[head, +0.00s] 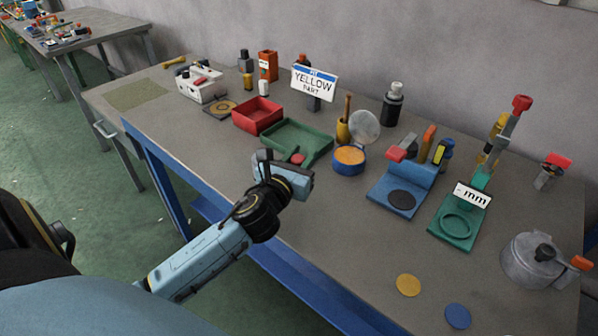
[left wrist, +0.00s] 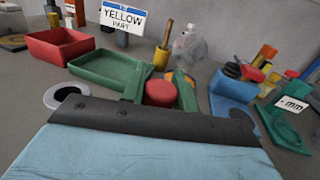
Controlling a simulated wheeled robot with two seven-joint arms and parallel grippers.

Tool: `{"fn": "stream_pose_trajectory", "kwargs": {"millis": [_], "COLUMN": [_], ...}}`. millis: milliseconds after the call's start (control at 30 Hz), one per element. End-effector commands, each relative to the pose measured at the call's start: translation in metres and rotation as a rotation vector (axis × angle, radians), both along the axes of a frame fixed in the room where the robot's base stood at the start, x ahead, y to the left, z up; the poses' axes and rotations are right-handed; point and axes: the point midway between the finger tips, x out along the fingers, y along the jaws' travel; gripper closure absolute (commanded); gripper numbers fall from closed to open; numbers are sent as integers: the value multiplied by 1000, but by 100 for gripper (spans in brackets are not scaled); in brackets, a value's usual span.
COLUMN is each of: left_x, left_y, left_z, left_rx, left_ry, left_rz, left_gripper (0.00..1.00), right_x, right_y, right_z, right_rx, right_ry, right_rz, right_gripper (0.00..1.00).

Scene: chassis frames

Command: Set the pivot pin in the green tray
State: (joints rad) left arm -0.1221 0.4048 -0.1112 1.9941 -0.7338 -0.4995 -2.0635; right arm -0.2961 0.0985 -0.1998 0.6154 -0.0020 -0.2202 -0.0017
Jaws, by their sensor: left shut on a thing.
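The green tray (head: 300,132) lies on the workbench, open at the top, just beyond my left gripper. It also shows in the left wrist view (left wrist: 108,72). My left gripper (head: 290,164) is at the tray's near side, shut on a small red round-topped part that I take for the pivot pin (head: 298,158). In the left wrist view its red top (left wrist: 160,92) shows beyond the gripper body, right of the tray's wall. My right gripper is not in view.
A red tray (head: 257,113) stands left of the green tray. Behind stands a "YELLOW PART" sign (head: 314,83). Blue and green fixtures stand farther right. The front of the bench is mostly clear.

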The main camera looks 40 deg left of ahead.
Motion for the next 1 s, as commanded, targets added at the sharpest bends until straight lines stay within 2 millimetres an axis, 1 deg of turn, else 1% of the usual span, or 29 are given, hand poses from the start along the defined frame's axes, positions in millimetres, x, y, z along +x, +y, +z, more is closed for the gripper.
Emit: {"fn": "stream_pose_trajectory", "kwargs": {"millis": [100, 233, 300, 500, 633, 667, 800, 1000], "left_x": [0, 0, 0, 0, 0, 0, 0, 0], "left_y": [0, 0, 0, 0, 0, 0, 0, 0], "left_z": [-15, -35, -37, -35, -39, -39, -39, -38], "left_rx": [-2, -2, 0, 1, 1, 0, 1, 1], "left_ry": [3, 3, 1, 0, 1, 1, 1, 1], "left_rz": [2, 1, 0, -1, -1, -1, -1, -1], "left_gripper": [94, 94, 94, 94, 94, 68, 50, 49], "right_x": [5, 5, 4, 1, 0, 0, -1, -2], "right_y": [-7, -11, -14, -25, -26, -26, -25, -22], "right_z": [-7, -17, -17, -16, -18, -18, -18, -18], "right_rx": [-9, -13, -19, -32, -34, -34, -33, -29], "right_ry": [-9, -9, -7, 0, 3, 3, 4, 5], "right_rz": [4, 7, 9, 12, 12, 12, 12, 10], "right_gripper": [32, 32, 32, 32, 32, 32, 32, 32]}}
